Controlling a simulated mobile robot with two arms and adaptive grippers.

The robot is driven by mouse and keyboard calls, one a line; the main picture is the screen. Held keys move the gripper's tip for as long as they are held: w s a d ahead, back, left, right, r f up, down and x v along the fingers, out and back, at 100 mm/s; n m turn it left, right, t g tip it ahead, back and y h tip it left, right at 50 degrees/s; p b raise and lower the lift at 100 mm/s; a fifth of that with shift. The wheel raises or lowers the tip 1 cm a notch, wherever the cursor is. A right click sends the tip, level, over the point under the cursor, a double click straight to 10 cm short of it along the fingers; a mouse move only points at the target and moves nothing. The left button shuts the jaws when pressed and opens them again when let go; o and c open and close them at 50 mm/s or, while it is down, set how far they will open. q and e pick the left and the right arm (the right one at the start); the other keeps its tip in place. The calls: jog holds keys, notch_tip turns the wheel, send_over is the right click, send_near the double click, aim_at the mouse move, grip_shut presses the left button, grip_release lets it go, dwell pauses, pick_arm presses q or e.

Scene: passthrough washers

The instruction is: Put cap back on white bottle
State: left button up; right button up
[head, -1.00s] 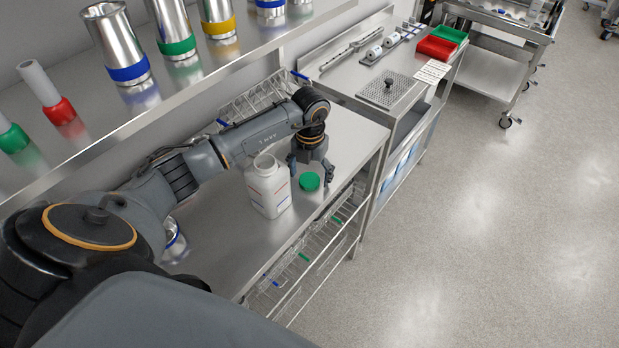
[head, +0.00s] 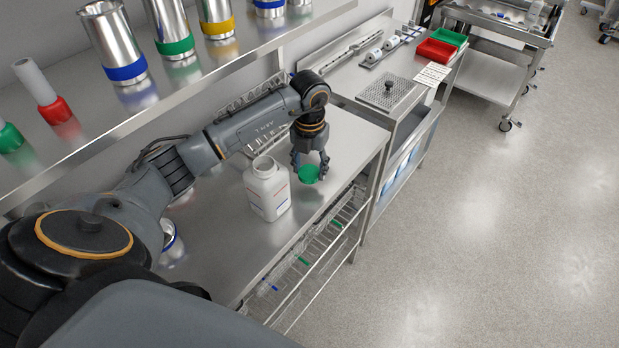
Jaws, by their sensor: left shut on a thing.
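The white bottle (head: 268,190) stands upright and uncapped on the steel counter (head: 215,240), its round mouth facing up. The green cap (head: 309,174) is to the right of the bottle, between the fingertips of my left gripper (head: 310,170). The gripper points down and is shut on the cap. I cannot tell whether the cap still touches the counter. The cap and the bottle are apart. My right gripper is not in view.
A steel shelf (head: 160,105) with several colour-banded metal cylinders runs above the counter at the upper left. Wire baskets (head: 310,245) hang below the counter's front edge. A second steel unit (head: 350,75) stands beyond, with red (head: 436,50) and green (head: 448,36) bins.

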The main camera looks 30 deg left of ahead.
aim_at(311, 172)
pick_arm(q)
notch_tip(311, 172, up, 6)
jog(key=shift+r+b, duration=0.1)
jog(key=shift+b, duration=0.65)
jog(key=shift+s+d+m, duration=0.1)
jog(key=shift+d+m, duration=0.15)
jog(key=shift+m, duration=0.15)
jog(key=s+d+n+b, duration=0.1)
jog(key=s+d+n, duration=0.5)
jog(key=n, duration=1.1)
jog(key=s+d+n+b, duration=0.1)
jog(key=s+d+n, duration=0.6)
jog(key=n, duration=1)
jog(key=shift+s, duration=1)
